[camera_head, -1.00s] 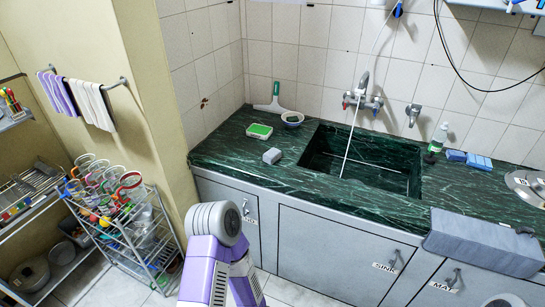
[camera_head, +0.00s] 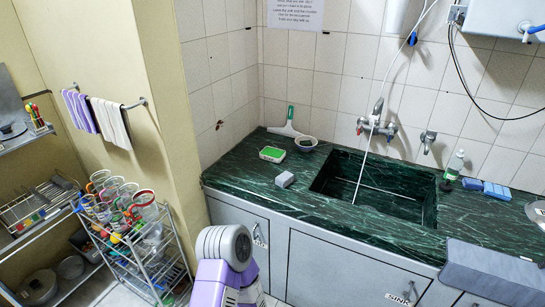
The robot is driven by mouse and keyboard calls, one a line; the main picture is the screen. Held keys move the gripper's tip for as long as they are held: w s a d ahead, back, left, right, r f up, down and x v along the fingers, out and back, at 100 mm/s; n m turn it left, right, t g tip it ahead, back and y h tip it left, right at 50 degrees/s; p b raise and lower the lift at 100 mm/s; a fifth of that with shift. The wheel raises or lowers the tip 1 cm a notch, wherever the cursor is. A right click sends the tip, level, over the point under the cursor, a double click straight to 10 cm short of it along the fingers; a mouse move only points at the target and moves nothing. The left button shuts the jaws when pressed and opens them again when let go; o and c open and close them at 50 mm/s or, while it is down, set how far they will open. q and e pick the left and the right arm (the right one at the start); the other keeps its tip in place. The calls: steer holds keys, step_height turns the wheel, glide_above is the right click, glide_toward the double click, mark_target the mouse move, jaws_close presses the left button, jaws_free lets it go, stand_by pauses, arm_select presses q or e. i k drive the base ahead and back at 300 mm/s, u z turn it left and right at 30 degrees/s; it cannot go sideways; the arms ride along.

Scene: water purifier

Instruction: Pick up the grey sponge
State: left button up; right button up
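The grey sponge (camera_head: 284,179) is a small light-grey block. It lies on the dark green marble counter (camera_head: 250,194), left of the sink basin and in front of the green-topped dish. A purple and grey part of my arm (camera_head: 224,250) rises at the bottom of the view, in front of the cabinet and below the counter edge. Neither of my grippers shows. The sponge is in plain sight and nothing touches it.
Blue sponges (camera_head: 495,191) and a soap bottle (camera_head: 454,166) are farther right. A wire rack (camera_head: 140,255) stands at left.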

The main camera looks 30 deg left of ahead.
mark_target(283, 179)
steer(key=k, duration=0.6)
steer(key=u, duration=0.85)
steer(key=i, duration=0.65)
steer(key=u, duration=0.4)
steer(key=i, duration=0.85)
steer(key=z, duration=0.5)
